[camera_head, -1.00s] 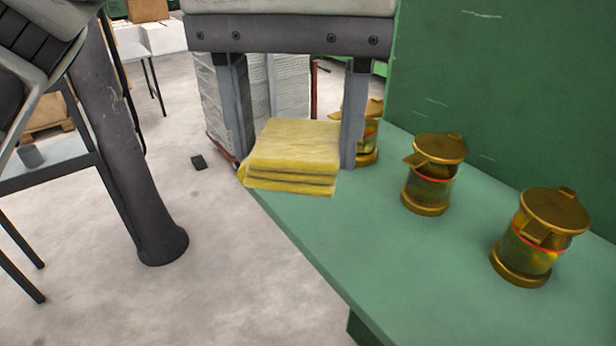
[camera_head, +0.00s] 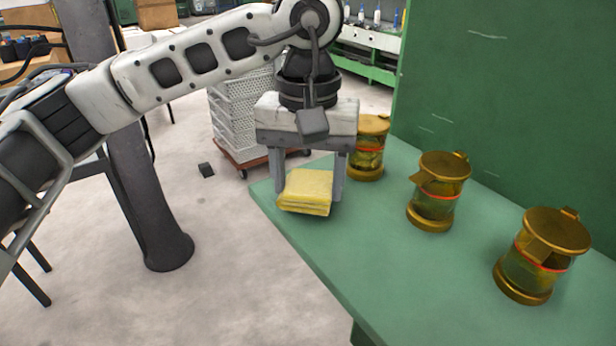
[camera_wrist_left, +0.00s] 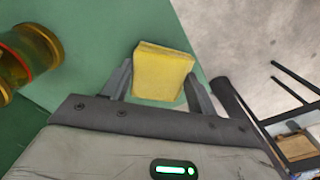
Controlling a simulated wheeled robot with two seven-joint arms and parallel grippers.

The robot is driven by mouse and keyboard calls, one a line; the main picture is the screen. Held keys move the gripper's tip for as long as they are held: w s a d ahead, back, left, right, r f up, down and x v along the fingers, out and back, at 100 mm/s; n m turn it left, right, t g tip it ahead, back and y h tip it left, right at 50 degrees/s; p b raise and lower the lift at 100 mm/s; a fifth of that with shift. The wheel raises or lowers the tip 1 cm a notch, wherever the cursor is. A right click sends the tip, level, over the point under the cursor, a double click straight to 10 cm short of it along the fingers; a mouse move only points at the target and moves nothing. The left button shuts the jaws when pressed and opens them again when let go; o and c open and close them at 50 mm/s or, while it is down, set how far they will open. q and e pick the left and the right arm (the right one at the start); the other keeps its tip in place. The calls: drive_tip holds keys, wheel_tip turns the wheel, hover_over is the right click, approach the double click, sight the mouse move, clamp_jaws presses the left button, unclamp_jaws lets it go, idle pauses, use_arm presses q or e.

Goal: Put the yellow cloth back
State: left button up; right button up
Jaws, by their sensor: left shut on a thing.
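The yellow cloth (camera_head: 306,191) is a folded, layered square pad. My left gripper (camera_head: 309,182) is shut on it, with one grey finger at each side. The cloth is level and low over the far left corner of the green table (camera_head: 385,260); I cannot tell whether it touches the top. In the left wrist view the cloth (camera_wrist_left: 161,72) sits between the fingertips (camera_wrist_left: 160,80) with green tabletop behind it. My right gripper is in neither view.
Three brass-lidded glass canisters stand along the table: a far one (camera_head: 369,150) close beside the gripper, a middle one (camera_head: 438,192) and a near one (camera_head: 541,257). A green wall (camera_head: 510,100) rises behind them. The table's front-left surface is clear.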

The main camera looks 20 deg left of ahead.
sight(308, 185)
use_arm(q)
drive_tip(key=shift+f, duration=0.35)
drive_tip(key=shift+f+b, duration=0.3)
drive_tip(key=o, duration=0.9)
drive_tip(key=shift+r, duration=0.1)
drive_tip(key=shift+o, duration=0.2)
drive_tip(key=shift+r+p, duration=0.3)
drive_tip(key=shift+r, duration=0.05)
wheel_tip(308, 185, up, 12)
drive_tip(key=shift+f, duration=0.15)
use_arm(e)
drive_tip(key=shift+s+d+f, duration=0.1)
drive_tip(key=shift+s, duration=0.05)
use_arm(q)
drive_tip(key=shift+s, duration=0.1)
